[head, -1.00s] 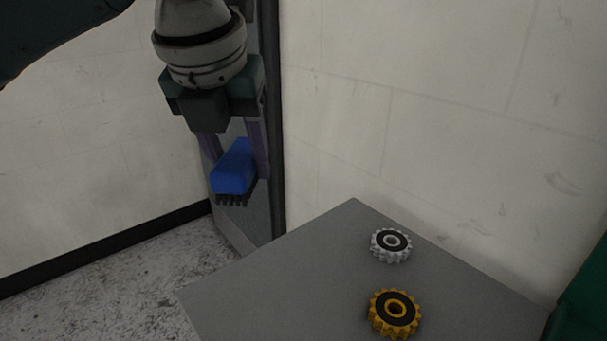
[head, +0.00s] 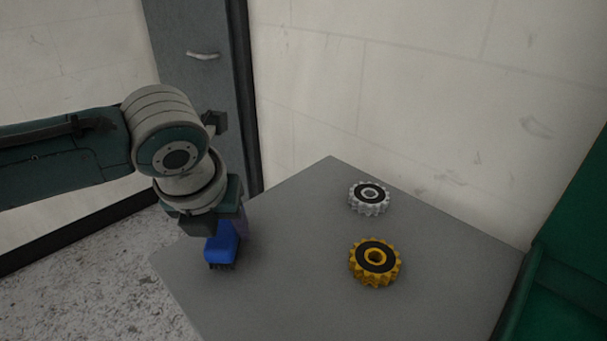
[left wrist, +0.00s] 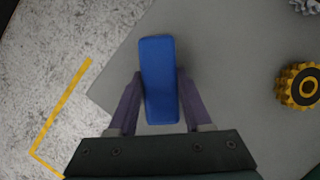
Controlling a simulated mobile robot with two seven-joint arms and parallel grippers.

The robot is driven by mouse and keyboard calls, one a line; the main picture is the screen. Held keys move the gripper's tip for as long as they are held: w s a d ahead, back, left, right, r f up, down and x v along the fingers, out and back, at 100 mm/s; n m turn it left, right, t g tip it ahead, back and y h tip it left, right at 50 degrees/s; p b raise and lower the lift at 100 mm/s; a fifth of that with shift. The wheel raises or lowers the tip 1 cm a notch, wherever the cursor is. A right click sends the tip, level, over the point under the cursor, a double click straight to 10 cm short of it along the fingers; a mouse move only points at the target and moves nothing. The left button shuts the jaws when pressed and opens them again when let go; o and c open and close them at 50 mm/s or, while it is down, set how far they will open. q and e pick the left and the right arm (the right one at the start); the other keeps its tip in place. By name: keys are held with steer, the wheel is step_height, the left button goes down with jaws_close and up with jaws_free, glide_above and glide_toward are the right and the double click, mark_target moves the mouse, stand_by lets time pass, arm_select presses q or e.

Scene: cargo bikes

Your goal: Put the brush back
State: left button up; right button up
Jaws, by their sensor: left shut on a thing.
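The brush has a blue body (head: 222,243) with dark bristles underneath. My left gripper (head: 228,232) is shut on it, bristles down, over the left part of the grey tabletop (head: 300,235). I cannot tell whether the bristles touch the top. In the left wrist view the blue brush (left wrist: 159,80) lies between the two purple fingers of my left gripper (left wrist: 160,100), near the tabletop's edge. My right gripper is not in view.
A silver-white sprocket (head: 369,198) and a yellow sprocket (head: 375,263) lie on the right half of the tabletop. A green surface (head: 570,270) stands at the right. A grey door with a handle (head: 203,55) is behind. The tabletop between brush and sprockets is clear.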

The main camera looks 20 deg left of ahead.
arm_select(q)
steer(key=shift+f, duration=0.7)
steer(key=o, duration=1.2)
steer(key=shift+f, duration=0.15)
